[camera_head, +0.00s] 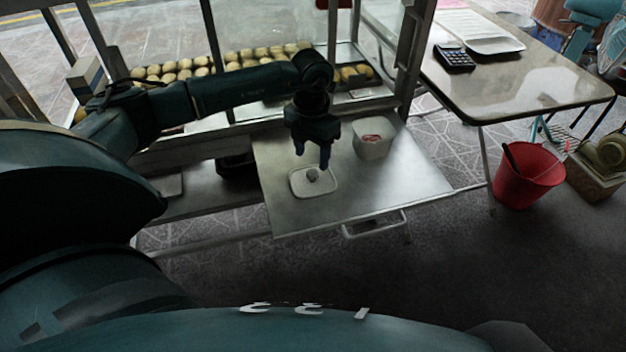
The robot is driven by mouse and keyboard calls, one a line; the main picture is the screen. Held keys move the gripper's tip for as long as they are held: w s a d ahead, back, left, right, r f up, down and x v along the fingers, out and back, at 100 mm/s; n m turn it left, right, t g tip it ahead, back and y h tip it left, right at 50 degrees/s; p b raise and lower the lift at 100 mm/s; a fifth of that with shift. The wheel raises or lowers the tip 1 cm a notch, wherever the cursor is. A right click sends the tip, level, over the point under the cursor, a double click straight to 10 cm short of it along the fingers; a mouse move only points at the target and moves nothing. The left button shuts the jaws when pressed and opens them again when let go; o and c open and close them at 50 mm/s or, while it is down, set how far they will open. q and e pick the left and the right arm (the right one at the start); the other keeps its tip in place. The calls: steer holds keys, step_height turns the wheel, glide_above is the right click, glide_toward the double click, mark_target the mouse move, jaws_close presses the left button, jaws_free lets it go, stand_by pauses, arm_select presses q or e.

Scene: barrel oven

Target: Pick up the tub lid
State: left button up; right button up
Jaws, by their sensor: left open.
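The tub lid (301,184) is a pale, rounded-square lid with a small grey knob on top. It lies flat on a metal side table (396,188). An open white tub (373,147) with something pinkish inside stands on the same table, to the right and behind the lid. My left gripper (313,163) points down just above the lid's knob, with its jaws open. I cannot tell whether the fingers touch the knob. My right gripper is not in view.
Behind the table is a glass-and-metal display case with rows of round buns (176,70). At right stands a larger table (507,84) with a calculator (454,58) and a tray of papers. A red bucket (527,177) is on the floor. The metal table's front is clear.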

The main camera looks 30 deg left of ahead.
mark_target(313, 172)
arm_select(q)
steer(key=f, duration=0.3)
steer(key=f+b, duration=0.1)
steer(key=f, duration=0.1)
steer(key=shift+w+f, duration=0.3)
steer(key=shift+f, duration=0.05)
steer(key=c, duration=1.1)
